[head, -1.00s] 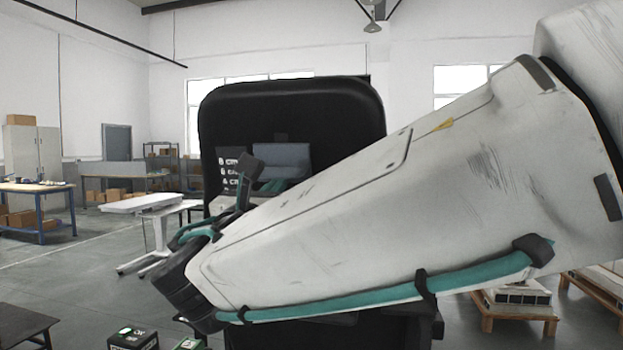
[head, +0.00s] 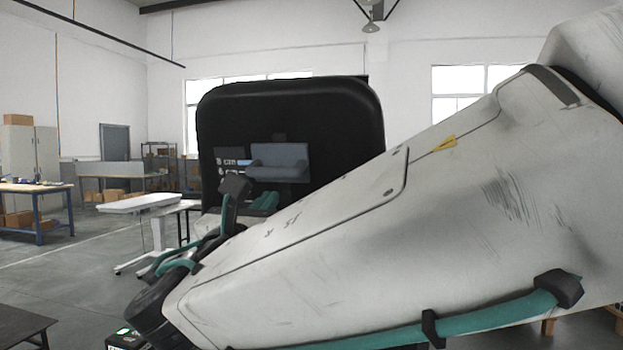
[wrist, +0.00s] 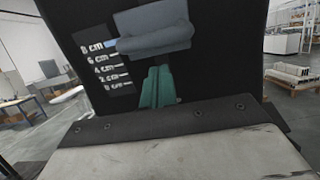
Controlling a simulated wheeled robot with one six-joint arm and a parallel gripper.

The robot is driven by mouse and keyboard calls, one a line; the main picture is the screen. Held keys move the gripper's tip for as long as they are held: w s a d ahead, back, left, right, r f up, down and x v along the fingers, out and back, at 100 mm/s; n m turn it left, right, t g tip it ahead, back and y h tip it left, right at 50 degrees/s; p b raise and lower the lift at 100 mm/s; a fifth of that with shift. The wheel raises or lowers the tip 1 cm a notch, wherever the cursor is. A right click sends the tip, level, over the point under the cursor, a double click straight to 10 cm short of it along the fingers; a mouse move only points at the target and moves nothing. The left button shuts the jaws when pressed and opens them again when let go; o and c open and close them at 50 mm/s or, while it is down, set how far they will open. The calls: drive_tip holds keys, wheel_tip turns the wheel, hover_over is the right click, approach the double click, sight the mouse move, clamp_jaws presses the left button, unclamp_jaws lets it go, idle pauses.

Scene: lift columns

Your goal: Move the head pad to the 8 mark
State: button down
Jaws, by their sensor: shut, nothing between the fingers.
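The head pad (head: 280,163) is a grey-blue cushion on the front of a tall black panel (head: 340,110). It also shows at the top of the wrist view (wrist: 153,30). A printed scale (wrist: 105,68) left of it runs from 0 to 8 cm. A blue bar (wrist: 111,44) lies beside the 8 cm mark, level with the pad's lower left part. My gripper (wrist: 158,72) has teal fingers, shut and empty, just below the pad with a small dark gap between them. The fingers also show in the head view (head: 263,202). My arm hides the lower scale there.
A white lift table (head: 140,203) stands left of the panel. A blue workbench (head: 38,190) is farther left. Dark boxes (head: 122,339) are low at the front left. Open floor lies between them.

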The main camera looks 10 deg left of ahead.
drive_tip(key=v, duration=0.5)
drive_tip(key=shift+s+f, duration=0.1)
drive_tip(key=shift+s, duration=0.25)
idle(0.7)
